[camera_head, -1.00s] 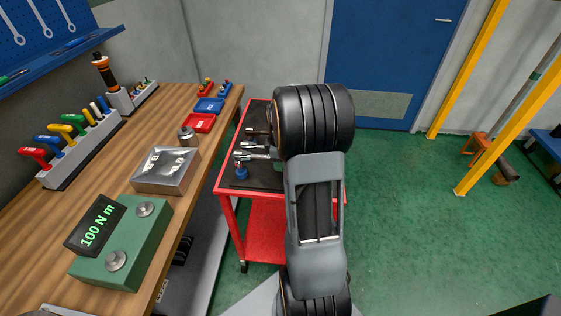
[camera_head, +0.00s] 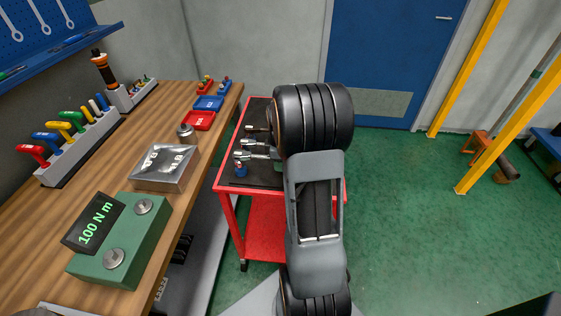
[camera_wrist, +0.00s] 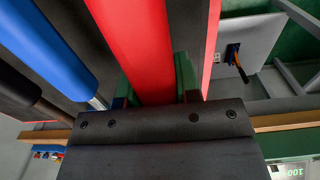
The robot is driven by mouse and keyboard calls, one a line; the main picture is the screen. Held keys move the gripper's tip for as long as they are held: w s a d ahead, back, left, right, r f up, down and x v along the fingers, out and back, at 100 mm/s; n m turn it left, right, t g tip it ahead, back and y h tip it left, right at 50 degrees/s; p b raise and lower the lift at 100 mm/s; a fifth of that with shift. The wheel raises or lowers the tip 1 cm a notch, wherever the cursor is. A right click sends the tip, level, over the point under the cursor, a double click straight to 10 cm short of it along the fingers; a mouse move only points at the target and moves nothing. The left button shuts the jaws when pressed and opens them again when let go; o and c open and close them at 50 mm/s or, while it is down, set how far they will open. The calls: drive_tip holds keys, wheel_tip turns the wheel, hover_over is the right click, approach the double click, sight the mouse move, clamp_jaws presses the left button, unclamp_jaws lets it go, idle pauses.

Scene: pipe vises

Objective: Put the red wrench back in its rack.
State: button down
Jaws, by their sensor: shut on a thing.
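In the wrist view my gripper (camera_wrist: 155,92) is shut on the red wrench (camera_wrist: 138,38), with a green finger pad on each side of its red handle. A blue-handled wrench (camera_wrist: 50,45) lies to the left, apart from it. In the head view my arm hides the gripper and the red handle. Silver tool heads (camera_head: 246,155) stick out to the left of my arm over the red cart (camera_head: 224,188). I cannot tell which head belongs to the red wrench, or whether it is lifted. I cannot make out which holder is its rack.
A wooden bench (camera_head: 75,190) runs along the left, with a grey holder of coloured handles (camera_head: 82,150), a metal block (camera_head: 165,168) and a green display box (camera_head: 125,240). Green floor to the right is open.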

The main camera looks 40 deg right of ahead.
drive_tip(key=shift+f+b, duration=0.75)
drive_tip(key=shift+f, duration=0.4)
idle(1.2)
drive_tip(key=c, duration=0.8)
unclamp_jaws()
drive_tip(key=shift+o, duration=0.2)
wheel_tip(320, 180, up, 14)
drive_tip(key=shift+a+f+p, duration=0.1)
drive_tip(key=shift+p, duration=0.3)
drive_tip(key=shift+w+m, duration=0.15)
drive_tip(key=shift+m, duration=0.55)
drive_tip(key=s+a+r+m+t+p, duration=0.1)
drive_tip(key=s+a+m+t, duration=0.1)
drive_tip(key=s+a, duration=0.4)
drive_tip(key=s+a+r+m+t+p, duration=0.1)
drive_tip(key=s+a+m, duration=0.4)
drive_tip(key=a, duration=1)
drive_tip(key=shift+s+r+m+t+p, duration=0.3)
drive_tip(key=shift+s+r+t+p, duration=0.1)
drive_tip(key=shift+s+p, duration=0.4)
